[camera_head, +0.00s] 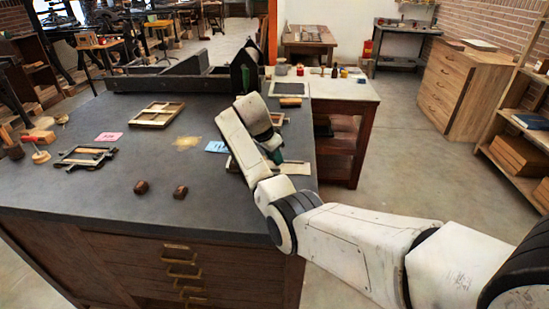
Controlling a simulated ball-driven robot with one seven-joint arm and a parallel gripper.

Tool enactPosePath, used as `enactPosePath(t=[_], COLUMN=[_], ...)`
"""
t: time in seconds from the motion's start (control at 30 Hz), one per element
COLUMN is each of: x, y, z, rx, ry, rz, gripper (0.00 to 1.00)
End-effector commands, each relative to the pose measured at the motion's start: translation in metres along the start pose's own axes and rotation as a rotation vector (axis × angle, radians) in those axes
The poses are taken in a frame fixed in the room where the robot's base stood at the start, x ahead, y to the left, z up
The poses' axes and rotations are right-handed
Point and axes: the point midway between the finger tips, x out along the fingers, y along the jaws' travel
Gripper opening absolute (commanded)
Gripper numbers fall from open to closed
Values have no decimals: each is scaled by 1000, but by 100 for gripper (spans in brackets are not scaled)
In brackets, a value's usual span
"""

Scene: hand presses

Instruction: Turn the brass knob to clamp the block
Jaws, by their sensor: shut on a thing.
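My gripper (274,156) is low over the right end of the dark workbench (110,205), at a small metal frame. It appears as a small dark green part below my wrist. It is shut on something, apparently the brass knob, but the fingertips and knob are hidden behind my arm. A pale flat piece (297,168) of the frame shows right of my gripper, and a dark edge (232,164) shows left of my forearm. I cannot make out the block or whether it is clamped.
A blue card (216,147) lies left of my forearm. A pink card (108,137), a wooden frame (157,114), another metal frame (86,157) and two small brown blocks (141,187) (180,192) lie further left. The bench's front middle is mostly clear.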

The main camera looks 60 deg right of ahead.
Motion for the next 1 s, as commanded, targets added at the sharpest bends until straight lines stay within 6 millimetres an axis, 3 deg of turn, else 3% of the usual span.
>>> enactPosePath(t=[0.47, 0.5, 0.7, 0.77, 1.0], x=[-1, -1, -1, -1, -1], y=[0, 0, 0, 0, 0], z=[-1, -1, -1, 0, 0], rx=[14, 14, 14, 13, 13], ry=[1, 1, 0, 0, 0], rz=[4, 4, 4, 4, 5], gripper=[0, 26, 45, 49, 49])
